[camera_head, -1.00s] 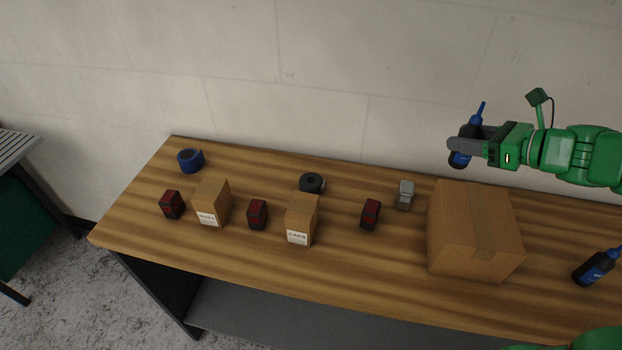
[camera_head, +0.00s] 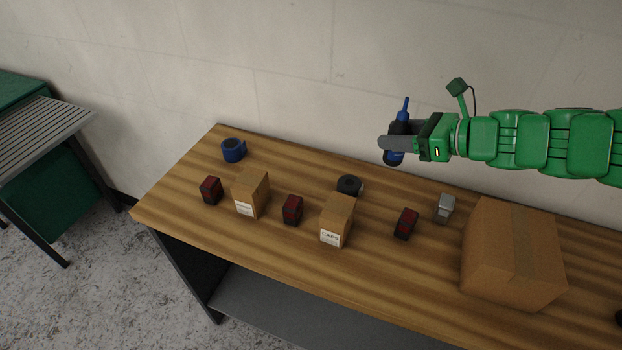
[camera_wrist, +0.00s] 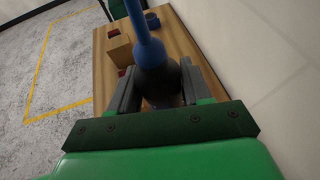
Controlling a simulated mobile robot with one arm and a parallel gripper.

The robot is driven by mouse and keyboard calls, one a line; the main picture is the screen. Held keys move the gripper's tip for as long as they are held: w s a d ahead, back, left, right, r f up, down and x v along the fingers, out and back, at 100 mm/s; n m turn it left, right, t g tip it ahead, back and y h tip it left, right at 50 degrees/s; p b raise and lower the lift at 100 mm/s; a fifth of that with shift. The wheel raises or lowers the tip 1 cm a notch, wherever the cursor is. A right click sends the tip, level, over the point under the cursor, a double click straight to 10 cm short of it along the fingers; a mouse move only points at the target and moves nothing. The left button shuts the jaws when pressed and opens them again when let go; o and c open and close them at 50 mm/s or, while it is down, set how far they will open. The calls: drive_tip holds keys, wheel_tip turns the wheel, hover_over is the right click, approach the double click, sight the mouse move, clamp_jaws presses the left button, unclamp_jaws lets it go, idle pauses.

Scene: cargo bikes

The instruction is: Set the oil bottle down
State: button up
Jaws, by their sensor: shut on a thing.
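The oil bottle (camera_head: 394,157) is dark with a blue label and a blue nozzle. My gripper (camera_head: 391,143) is shut on it and holds it nearly upright in the air, above the back part of the wooden workbench (camera_head: 270,254). In the wrist view, the bottle's blue nozzle and dark shoulder (camera_wrist: 154,75) sit between the fingers of my gripper (camera_wrist: 160,88). The bottle's lower part is partly hidden behind a finger in the head view.
On the bench stand a blue tape roll (camera_head: 233,149), a black roll (camera_head: 349,185), small boxes (camera_head: 250,195) (camera_head: 337,222), red-black blocks (camera_head: 292,209), a grey piece (camera_head: 445,207) and a big carton (camera_head: 514,254). The front left is clear. A slatted table (camera_head: 45,130) stands left.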

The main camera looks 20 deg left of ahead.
drive_tip(key=s+a+n+g, duration=0.25)
drive_tip(key=s+a, duration=0.35)
drive_tip(key=a, duration=0.7)
drive_tip(key=w+a+f, duration=0.2)
drive_tip(key=w+f, duration=0.1)
drive_tip(key=f, duration=0.2)
drive_tip(key=w+a+f, duration=0.3)
drive_tip(key=w+f, duration=0.1)
drive_tip(key=f, duration=0.1)
drive_tip(key=w+a+f, duration=0.2)
drive_tip(key=w+f, duration=0.2)
drive_tip(key=f, duration=0.1)
drive_tip(key=shift+w+a, duration=0.1)
drive_tip(key=shift+a, duration=0.05)
drive_tip(key=shift+f, duration=1.55)
drive_tip(key=shift+f, duration=0.15)
drive_tip(key=o, duration=1.1)
